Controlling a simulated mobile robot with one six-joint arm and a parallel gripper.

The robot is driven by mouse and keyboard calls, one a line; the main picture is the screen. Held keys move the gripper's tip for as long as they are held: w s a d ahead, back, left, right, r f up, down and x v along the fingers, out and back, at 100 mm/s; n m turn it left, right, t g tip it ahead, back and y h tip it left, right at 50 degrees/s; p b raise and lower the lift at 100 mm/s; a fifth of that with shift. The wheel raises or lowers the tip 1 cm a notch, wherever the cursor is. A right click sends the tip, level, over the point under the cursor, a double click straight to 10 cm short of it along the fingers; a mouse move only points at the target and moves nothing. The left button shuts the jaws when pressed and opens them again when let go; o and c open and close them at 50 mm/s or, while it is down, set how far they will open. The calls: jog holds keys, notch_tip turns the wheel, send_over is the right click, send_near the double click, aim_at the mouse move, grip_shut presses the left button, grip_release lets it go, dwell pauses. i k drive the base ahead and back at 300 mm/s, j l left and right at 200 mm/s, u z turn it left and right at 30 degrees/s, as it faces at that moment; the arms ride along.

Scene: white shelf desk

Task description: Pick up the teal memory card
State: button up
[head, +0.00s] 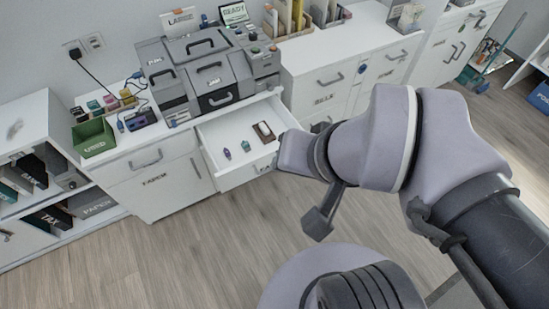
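A small teal item (246,146), which looks like the teal memory card, lies in the open white drawer (213,143). A small purple item (227,154) lies to its left, and a brown-framed item (264,131) lies to its right. My gripper (292,154) is at the end of my arm, by the drawer's right front corner in the picture. It appears apart from the teal item. Its fingertips cannot be made out, and my arm hides part of the drawer's right side.
Grey cases (195,75) stand on the counter above the drawer. A green bin (93,138) and several small coloured items stand on the counter to the left. A white cabinet (340,75) is on the right. The wooden floor (190,240) in front is clear.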

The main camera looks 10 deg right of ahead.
aim_at(245, 145)
jog(key=i+j+z, duration=0.1)
jog(key=i+j, duration=0.95)
jog(key=j, duration=0.25)
jog(key=z, duration=0.05)
